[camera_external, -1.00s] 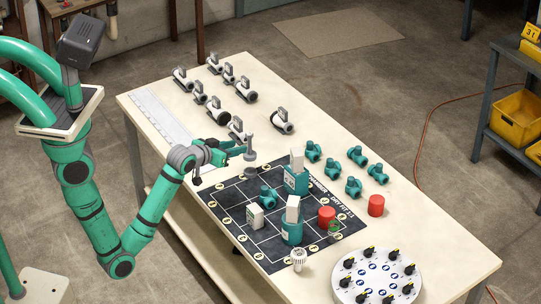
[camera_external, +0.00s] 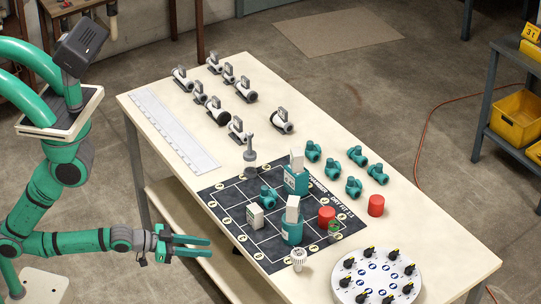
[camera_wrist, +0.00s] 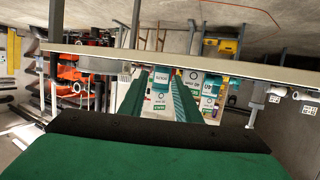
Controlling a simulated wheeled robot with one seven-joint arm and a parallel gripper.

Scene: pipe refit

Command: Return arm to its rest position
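My gripper (camera_external: 210,247) is held off the table's near left side, lower than the tabletop, with my arm stretched out level to the right. Its two green fingers are apart with nothing between them. In the wrist view the open fingers of my gripper (camera_wrist: 152,92) point toward the table edge (camera_wrist: 215,68) and the bottles beyond it. The black dry-fit mat (camera_external: 228,212) lies on the table (camera_external: 410,215). It carries a grey upright fitting (camera_external: 250,160), a teal fitting (camera_external: 267,196), a white block (camera_external: 255,216) and two teal-and-white bottles (camera_external: 295,180).
Several white-and-grey valves (camera_external: 217,110) stand at the table's back. Teal fittings (camera_external: 353,186) and red cylinders (camera_external: 376,205) sit to the right. A white round tray (camera_external: 345,291) is at the front right, with a white fitting (camera_external: 298,258) beside it. A lower shelf (camera_external: 180,210) lies near my gripper.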

